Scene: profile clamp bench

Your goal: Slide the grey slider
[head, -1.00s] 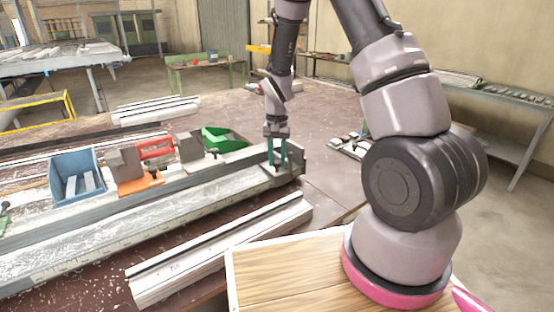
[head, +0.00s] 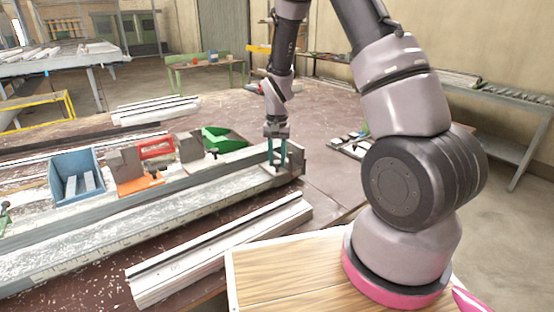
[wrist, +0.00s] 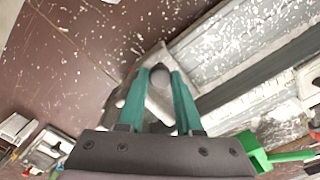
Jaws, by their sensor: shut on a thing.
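The grey slider (head: 295,163) is at the right end of the long pale rail (head: 150,210) in the head view. My gripper (head: 277,164) points down over it, with teal fingers. In the wrist view the fingers (wrist: 161,74) stand on either side of a rounded dark grey post of the slider (wrist: 160,88) and are shut on it. The fingers and palm hide part of the slider, and its lower contact with the rail is not clear.
Left along the rail stand a green bin (head: 224,140), an orange-based clamp (head: 138,185) and a blue bin (head: 76,177). A white profile (head: 220,250) lies in front. Small parts (head: 347,147) lie to the right, with some bare table between.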

